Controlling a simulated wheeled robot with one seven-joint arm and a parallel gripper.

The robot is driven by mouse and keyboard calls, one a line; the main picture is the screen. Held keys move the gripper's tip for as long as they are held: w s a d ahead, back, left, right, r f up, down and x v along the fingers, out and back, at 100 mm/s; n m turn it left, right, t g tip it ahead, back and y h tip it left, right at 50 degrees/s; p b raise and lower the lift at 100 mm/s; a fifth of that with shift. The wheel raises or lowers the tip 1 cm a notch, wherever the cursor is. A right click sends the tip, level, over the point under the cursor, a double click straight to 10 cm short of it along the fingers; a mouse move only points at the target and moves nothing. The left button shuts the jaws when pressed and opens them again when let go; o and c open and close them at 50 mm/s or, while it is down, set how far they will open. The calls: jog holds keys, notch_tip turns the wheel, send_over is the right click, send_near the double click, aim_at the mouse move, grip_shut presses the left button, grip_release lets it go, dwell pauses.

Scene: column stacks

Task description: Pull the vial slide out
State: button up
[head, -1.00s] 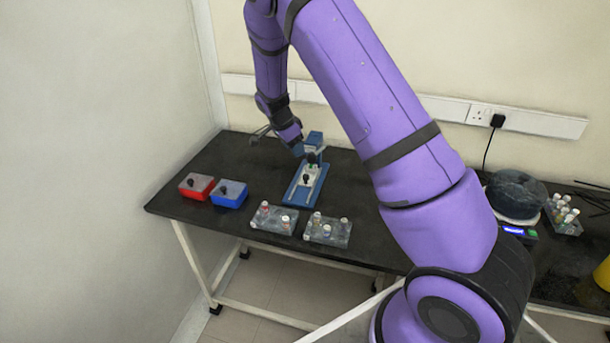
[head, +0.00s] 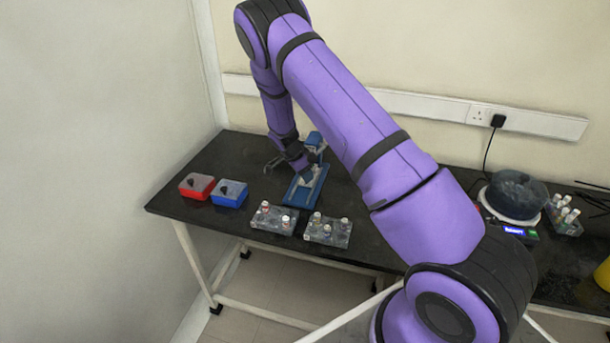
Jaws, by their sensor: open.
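The vial slide (head: 316,182) is a small pale carriage on a blue stand (head: 294,198) with a flat base and an upright at the back. My gripper (head: 305,178) is over the slide, its fingers pointing down close to it. It is open. The front dark knob of the slide is hidden behind the gripper, and I cannot tell whether the fingers touch it or stand around it.
A red box (head: 196,187) and a blue box (head: 230,194) sit to the left. Two grey vial racks (head: 272,219) (head: 328,232) stand in front of the stand. A round dark device (head: 516,196) and another vial rack (head: 565,217) are at the right.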

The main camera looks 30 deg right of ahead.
jog(key=shift+d+f, duration=0.25)
jog(key=shift+f, duration=0.4)
jog(key=shift+c, duration=0.5)
grip_shut()
jog(key=s+a, duration=0.6)
jog(key=shift+s+a, duration=0.1)
jog(key=shift+a, duration=0.1)
jog(key=shift+o, duration=0.5)
grip_release()
